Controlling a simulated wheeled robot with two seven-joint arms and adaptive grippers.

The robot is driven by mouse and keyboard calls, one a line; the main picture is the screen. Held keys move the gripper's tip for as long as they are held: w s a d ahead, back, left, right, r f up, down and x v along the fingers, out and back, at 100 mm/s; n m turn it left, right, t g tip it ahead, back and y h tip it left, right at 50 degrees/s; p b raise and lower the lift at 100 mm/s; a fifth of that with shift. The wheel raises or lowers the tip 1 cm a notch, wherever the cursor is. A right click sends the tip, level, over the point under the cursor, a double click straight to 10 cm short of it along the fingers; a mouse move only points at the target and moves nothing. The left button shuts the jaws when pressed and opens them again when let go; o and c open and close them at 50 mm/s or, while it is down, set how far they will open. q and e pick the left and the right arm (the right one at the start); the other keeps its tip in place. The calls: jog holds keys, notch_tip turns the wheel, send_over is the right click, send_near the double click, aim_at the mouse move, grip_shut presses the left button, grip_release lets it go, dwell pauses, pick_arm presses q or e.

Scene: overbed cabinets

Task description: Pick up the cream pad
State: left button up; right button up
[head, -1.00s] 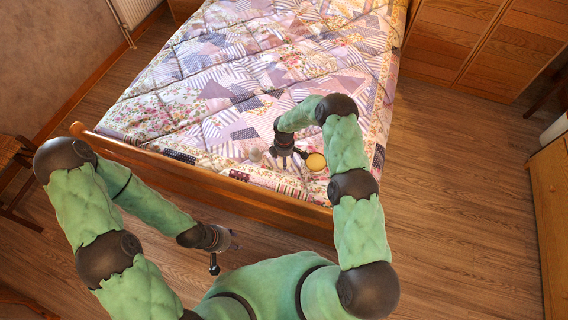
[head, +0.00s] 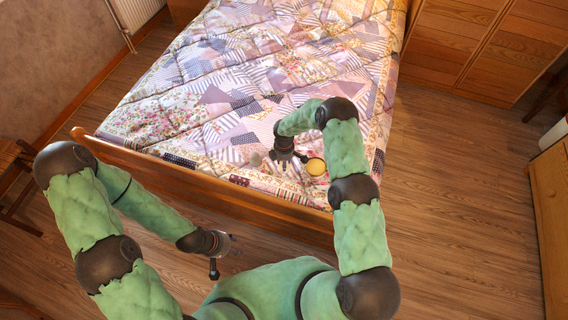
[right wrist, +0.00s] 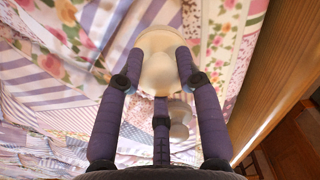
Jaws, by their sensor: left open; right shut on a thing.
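The cream pad (head: 316,167) is a round, pale yellow disc over the foot end of the bed in the head view. In the right wrist view the cream pad (right wrist: 159,62) lies between the fingertips, which touch its two sides. My right gripper (right wrist: 158,72) is shut on it; it also shows in the head view (head: 302,160), left of the disc. Whether the disc is clear of the quilt I cannot tell. My left gripper (head: 229,248) is open and empty, in front of the footboard.
A small pale object (head: 256,159) is on the quilt left of my right gripper; a pale round object (right wrist: 180,120) also shows below the pad in the right wrist view. The wooden footboard (head: 190,188) edges the bed. Wooden cabinets (head: 460,45) stand at the back right. Floor is clear right of the bed.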

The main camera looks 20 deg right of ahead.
notch_tip(320, 180, up, 3)
jog(key=shift+f+p, duration=0.1)
jog(key=shift+p, duration=0.3)
jog(key=s+r+p, duration=0.1)
jog(key=s+r, duration=0.3)
jog(key=s, duration=0.3)
jog(key=s+d+r+p, duration=0.1)
jog(key=s+r+p, duration=0.1)
jog(key=s+r, duration=0.3)
jog(key=shift+s+d+r, duration=0.2)
jog(key=shift+s+d, duration=0.05)
jog(key=shift+s, duration=0.75)
jog(key=o, duration=0.3)
jog(key=shift+c, duration=0.9)
